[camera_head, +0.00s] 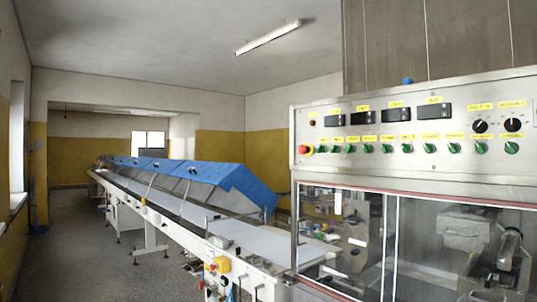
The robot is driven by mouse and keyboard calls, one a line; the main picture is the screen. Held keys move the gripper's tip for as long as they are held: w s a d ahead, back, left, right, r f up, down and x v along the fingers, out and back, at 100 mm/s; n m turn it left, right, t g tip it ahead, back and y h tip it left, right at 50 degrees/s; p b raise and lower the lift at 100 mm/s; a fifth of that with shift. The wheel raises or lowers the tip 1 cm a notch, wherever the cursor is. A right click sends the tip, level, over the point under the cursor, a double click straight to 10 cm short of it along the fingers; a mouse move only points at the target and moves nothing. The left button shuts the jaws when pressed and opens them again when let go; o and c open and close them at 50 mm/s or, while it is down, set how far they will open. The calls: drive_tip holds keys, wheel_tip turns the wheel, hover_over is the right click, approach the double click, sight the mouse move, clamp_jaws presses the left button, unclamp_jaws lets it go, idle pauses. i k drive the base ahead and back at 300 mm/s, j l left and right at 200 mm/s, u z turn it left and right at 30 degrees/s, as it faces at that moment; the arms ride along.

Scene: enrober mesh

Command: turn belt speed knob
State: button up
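A steel control panel (465,100) fills the upper right. Two round black knobs with white marks, a left one (480,126) and a right one (512,125), sit at its right end under yellow labels. A row of green knobs (429,148) runs below, also with yellow labels. The labels are too small to read, so I cannot tell which knob sets belt speed. My gripper is not in view.
A red emergency stop (304,150) sits at the panel's left end, below several dark displays (395,114). Glazed doors (430,235) are under the panel. A long conveyor (180,208) with blue covers (215,178) runs back left. The floor (75,240) at left is clear.

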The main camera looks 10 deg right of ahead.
sight(479, 126)
drive_tip(key=z, duration=1.25)
drive_tip(key=k+j+z, duration=0.15)
drive_tip(key=j, duration=0.25)
drive_tip(key=j+z, duration=0.1)
drive_tip(key=j, duration=0.3)
drive_tip(key=i+z, duration=0.2)
drive_tip(key=k+l+u, duration=0.25)
drive_tip(key=j, duration=0.25)
drive_tip(key=z, duration=0.05)
